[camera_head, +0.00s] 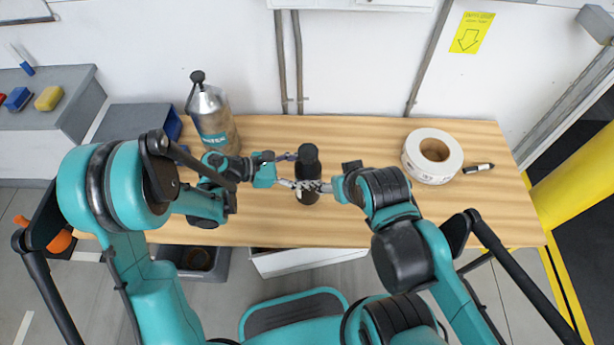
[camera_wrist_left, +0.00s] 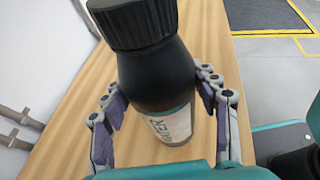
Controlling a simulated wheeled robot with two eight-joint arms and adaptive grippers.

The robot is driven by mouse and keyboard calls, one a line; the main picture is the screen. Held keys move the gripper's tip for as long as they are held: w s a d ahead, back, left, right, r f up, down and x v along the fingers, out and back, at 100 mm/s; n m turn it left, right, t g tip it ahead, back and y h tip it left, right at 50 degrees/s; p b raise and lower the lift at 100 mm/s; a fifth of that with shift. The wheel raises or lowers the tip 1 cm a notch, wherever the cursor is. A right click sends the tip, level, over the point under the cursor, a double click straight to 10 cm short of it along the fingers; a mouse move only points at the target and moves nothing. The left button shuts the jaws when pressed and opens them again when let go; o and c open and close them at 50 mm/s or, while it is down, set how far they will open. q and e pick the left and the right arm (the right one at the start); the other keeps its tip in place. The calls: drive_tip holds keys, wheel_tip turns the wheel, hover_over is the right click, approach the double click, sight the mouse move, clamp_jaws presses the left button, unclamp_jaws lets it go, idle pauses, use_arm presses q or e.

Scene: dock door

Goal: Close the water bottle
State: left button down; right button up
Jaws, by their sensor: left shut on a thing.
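The black water bottle (camera_head: 308,168) stands upright on the wooden bench. In the left wrist view its dark body (camera_wrist_left: 160,75) carries a pale label ending in "ER". A ribbed black cap (camera_wrist_left: 133,22) sits on its top; whether it is fully tight cannot be told. My left gripper (camera_head: 294,170) comes from the left and is shut on the bottle body below the cap, one finger on each side. My right gripper (camera_head: 318,187) comes from the right, its fingertips close to the bottle's lower front; their opening and any contact cannot be told.
A large silver-brown bottle (camera_head: 213,125) with a teal label stands left of my left gripper. A white tape roll (camera_head: 433,157) and black marker (camera_head: 478,168) lie at the right. Grey and blue bins sit beyond the bench's left end. The front of the bench (camera_head: 300,225) is clear.

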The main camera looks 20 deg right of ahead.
use_arm(q)
drive_tip(key=shift+f+b, duration=0.45)
drive_tip(key=shift+f, duration=1)
drive_tip(key=c, duration=0.9)
unclamp_jaws()
drive_tip(key=shift+f, duration=0.15)
drive_tip(key=o, duration=0.5)
drive_tip(key=shift+c, duration=0.2)
drive_tip(key=p+v, duration=0.3)
drive_tip(key=v, duration=0.9)
drive_tip(key=shift+r, duration=0.2)
